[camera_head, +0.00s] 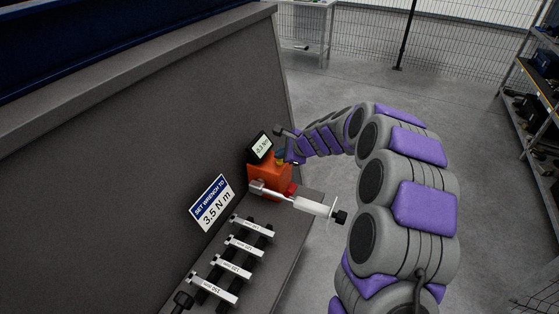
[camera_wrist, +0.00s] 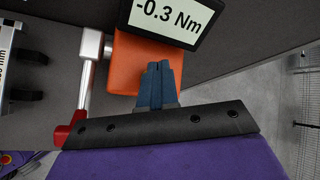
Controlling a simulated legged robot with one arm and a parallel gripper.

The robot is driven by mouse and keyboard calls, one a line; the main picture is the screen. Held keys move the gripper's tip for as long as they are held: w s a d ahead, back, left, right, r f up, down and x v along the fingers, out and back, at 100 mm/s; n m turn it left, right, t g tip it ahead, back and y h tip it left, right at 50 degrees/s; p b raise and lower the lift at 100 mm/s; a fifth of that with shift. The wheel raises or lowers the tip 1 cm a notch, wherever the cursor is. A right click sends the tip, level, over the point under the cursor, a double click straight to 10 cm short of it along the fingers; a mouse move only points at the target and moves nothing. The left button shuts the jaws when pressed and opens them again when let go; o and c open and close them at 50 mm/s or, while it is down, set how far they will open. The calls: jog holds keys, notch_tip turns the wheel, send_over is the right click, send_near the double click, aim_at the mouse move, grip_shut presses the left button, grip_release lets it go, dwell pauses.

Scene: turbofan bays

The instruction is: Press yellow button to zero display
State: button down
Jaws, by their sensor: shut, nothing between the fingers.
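An orange torque tester (camera_head: 268,180) stands on a grey ledge, and its orange body (camera_wrist: 139,60) also fills the upper middle of the wrist view. Its tilted black-framed display (camera_head: 261,148) reads -0.3 Nm in the wrist view (camera_wrist: 172,18). My gripper (camera_wrist: 158,70) has its blue fingers together, with nothing between them, over the orange body just below the display. In the head view my gripper (camera_head: 282,156) is at the tester's right side, partly hidden by my arm. I cannot make out the yellow button; the fingers may cover it. Contact cannot be told.
A silver torque wrench (camera_head: 310,205) with a pale handle sticks out in front of the tester. Several labelled bars (camera_head: 243,246) lie on the ledge. A sign (camera_head: 212,203) reads "Set wrench to 3.5 N m". Open floor (camera_head: 330,100) lies to the right.

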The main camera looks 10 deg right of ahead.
aim_at(281, 162)
jog(key=shift+f, duration=0.45)
dwell(0.4)
jog(key=shift+r, duration=0.1)
jog(key=shift+r+p, duration=0.85)
jog(key=shift+p, duration=0.15)
notch_tip(281, 162, up, 5)
jog(key=p, duration=0.5)
dwell(0.6)
